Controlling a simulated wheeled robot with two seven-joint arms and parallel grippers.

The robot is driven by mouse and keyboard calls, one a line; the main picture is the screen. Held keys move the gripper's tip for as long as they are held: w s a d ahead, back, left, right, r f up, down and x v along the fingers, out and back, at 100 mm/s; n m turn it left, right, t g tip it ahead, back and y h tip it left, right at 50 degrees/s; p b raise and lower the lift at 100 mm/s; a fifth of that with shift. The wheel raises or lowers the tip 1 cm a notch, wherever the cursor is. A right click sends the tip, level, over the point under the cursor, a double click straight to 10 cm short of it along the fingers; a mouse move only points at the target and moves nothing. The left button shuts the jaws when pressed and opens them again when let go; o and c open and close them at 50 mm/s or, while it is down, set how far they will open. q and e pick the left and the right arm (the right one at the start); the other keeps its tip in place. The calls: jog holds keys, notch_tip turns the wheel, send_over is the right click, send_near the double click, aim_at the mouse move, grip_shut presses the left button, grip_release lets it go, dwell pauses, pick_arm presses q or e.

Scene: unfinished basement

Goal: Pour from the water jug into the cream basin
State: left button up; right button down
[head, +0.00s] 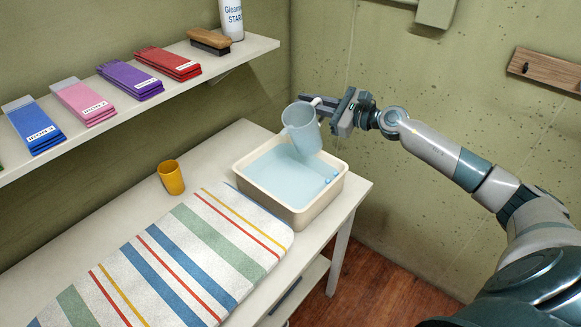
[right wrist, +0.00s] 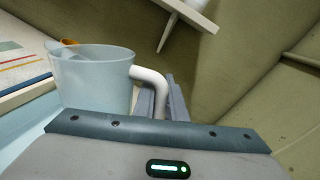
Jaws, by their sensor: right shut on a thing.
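The water jug (head: 302,132) is pale blue and translucent with a white handle. It hangs over the back part of the cream basin (head: 310,212), tilted somewhat in the head view. My right gripper (head: 335,112) is shut on its handle, at the jug's right side. The jug (right wrist: 92,85) and its white handle also show in the right wrist view. The basin stands on the white table and holds pale blue water (head: 275,175). Small blue bits show at the basin's right side. No stream from the jug is visible. My left gripper is not in view.
A yellow cup (head: 171,177) stands left of the basin. A striped cloth-covered board (head: 180,260) lies in front of it on the table (head: 120,215). A shelf (head: 110,120) above holds colored packets, a brush (head: 209,41) and a starch bottle (head: 231,18).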

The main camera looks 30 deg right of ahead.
jog(key=m+b, duration=0.1)
jog(key=f+b, duration=0.1)
jog(key=s+f+m+b, duration=0.1)
jog(key=shift+d+m+t, duration=0.25)
jog(key=shift+m+t, duration=0.05)
jog(key=shift+f+b, duration=0.2)
jog(key=shift+b, duration=0.1)
jog(key=r+p, duration=0.1)
jog(key=r, duration=0.1)
jog(key=w+r+p, duration=0.1)
jog(key=shift+a+p, duration=0.25)
jog(key=shift+p, duration=0.05)
jog(key=shift+a, duration=0.1)
